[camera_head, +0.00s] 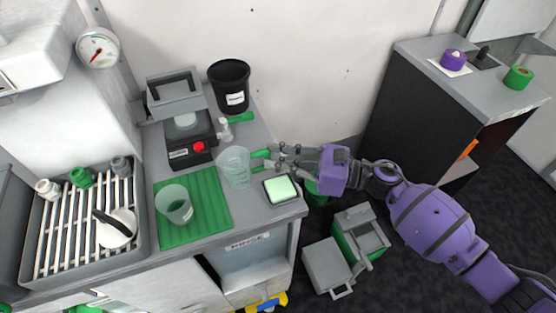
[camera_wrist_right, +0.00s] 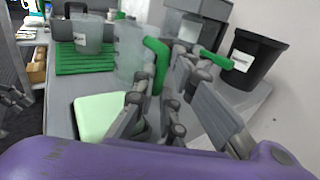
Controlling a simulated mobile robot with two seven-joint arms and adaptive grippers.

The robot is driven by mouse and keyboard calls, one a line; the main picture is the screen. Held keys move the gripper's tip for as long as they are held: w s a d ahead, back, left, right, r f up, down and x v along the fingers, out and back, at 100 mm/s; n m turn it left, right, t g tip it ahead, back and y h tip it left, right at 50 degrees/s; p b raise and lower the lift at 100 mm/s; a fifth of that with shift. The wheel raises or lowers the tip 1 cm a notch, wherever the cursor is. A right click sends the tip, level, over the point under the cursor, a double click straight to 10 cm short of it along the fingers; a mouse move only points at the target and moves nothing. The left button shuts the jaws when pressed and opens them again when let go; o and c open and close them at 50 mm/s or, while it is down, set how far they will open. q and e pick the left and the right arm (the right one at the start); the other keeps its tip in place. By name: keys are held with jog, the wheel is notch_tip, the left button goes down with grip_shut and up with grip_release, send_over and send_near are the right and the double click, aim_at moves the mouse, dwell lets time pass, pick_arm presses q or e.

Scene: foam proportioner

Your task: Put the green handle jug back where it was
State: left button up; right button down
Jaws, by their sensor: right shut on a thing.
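The green handle jug (camera_head: 234,168) is a clear, upright beaker between the green mat and the sponge tray. Its green handle (camera_wrist_right: 157,62) faces my right gripper. My right gripper (camera_head: 270,160) comes in from the right and is shut on that handle. I cannot tell whether the jug's base touches the counter. A second clear jug (camera_head: 174,204) stands on the green ribbed mat (camera_head: 213,222); its handle is not visible. In the right wrist view, a dark grey jointed part at the left edge looks like my left gripper (camera_wrist_right: 14,100); its jaws are unclear.
A pale green sponge (camera_head: 280,190) in a dark tray lies near the counter's right end. A black bucket (camera_head: 229,86), a green handled item (camera_head: 240,118), a small bottle (camera_head: 225,130) and a black device with a red knob (camera_head: 188,146) stand behind. A drying rack (camera_head: 64,240) is left.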

jog(key=shift+f, duration=0.25)
jog(key=shift+f, duration=0.35)
jog(key=c, duration=1.8)
grip_release()
jog(key=shift+r, duration=0.15)
